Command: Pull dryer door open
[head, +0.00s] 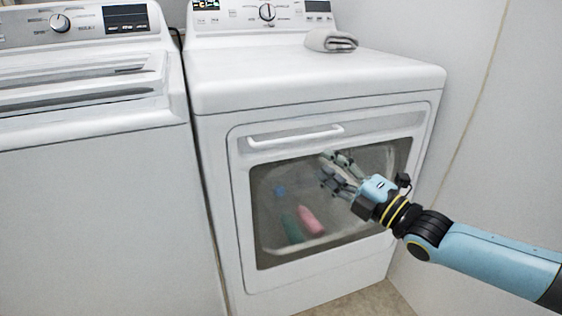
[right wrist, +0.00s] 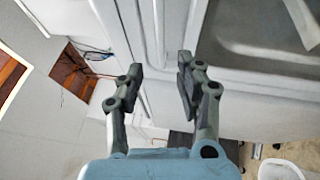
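The white dryer (head: 320,82) stands at the centre of the head view. Its front door (head: 242,215) looks shut, with a dark window. A white bar handle (head: 297,137) runs across the door's upper part. In the right wrist view, the fingers of my right gripper (right wrist: 160,77) are apart, with a clear gap and nothing held. White dryer edges show beyond the fingers there; I cannot tell which part they are. My left gripper is not in view.
A white washer (head: 90,200) stands close against the dryer's left side. A pink item (head: 311,220) and a green item (head: 292,229) show through the window. A light wall (head: 500,130) is at the right.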

